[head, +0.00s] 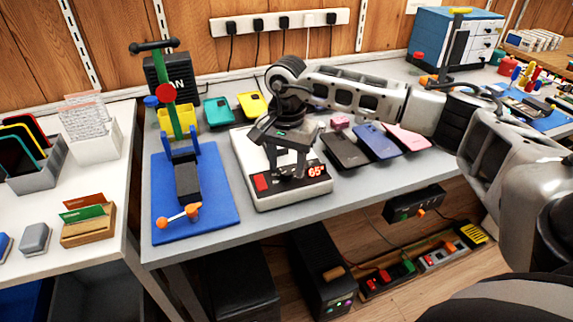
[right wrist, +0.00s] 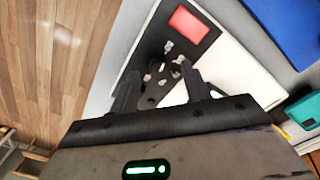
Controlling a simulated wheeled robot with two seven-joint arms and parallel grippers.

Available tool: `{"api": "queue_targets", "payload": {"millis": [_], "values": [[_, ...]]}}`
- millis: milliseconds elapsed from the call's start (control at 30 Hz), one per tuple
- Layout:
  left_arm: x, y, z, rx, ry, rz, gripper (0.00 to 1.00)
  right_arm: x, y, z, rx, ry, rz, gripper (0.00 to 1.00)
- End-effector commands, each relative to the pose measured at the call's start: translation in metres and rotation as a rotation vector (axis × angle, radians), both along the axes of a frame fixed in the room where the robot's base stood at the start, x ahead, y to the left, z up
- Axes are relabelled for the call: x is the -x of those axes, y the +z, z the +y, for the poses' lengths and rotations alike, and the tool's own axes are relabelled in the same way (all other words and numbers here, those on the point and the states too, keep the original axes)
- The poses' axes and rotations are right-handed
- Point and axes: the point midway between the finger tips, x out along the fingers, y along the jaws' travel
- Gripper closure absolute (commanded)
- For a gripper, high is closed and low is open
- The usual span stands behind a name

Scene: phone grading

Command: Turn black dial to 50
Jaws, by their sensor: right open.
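A white heating plate (head: 250,148) stands on the grey bench with a dark front panel. The panel has a red button (head: 262,183) at its left and a red display (head: 315,170) that appears to read 65°. My right gripper (head: 288,174) points down at the panel between the button and the display, its fingers apart. The black dial is mostly hidden by the gripper in the head view. In the right wrist view, the dark dial (right wrist: 154,84) shows between the two open fingers; I cannot tell if they touch it. My left gripper is out of view.
A blue mat (head: 220,200) with a green-lever press stands left of the plate. Dark, blue and pink phones (head: 343,150) lie close to its right. Teal and yellow phones (head: 218,110) lie behind. The bench's front edge is just before the plate.

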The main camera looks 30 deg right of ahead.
Motion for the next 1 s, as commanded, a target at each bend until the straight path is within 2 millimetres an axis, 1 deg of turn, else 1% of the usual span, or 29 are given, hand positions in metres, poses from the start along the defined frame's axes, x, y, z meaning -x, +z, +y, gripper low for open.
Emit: {"api": "queue_targets", "payload": {"millis": [167, 400, 500, 600, 700, 800, 1000], "values": [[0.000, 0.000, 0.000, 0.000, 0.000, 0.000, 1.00, -0.001, 0.038, 0.000, -0.001, 0.000, -0.008, 0.53], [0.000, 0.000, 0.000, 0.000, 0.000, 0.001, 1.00, -0.001, 0.097, 0.000, -0.001, 0.000, -0.009, 0.53], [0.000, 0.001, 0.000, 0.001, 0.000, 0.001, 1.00, -0.001, 0.117, 0.000, -0.001, 0.000, -0.007, 0.53], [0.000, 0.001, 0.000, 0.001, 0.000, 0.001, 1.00, -0.001, 0.133, 0.000, -0.001, -0.001, -0.005, 0.53], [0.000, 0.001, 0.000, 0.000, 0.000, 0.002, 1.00, 0.000, 0.143, 0.000, -0.001, 0.000, -0.004, 0.53], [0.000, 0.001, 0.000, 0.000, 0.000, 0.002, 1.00, 0.000, 0.148, 0.000, -0.001, 0.001, -0.003, 0.53], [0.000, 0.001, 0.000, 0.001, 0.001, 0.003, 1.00, 0.000, 0.149, 0.000, -0.001, 0.001, -0.003, 0.53]]}}
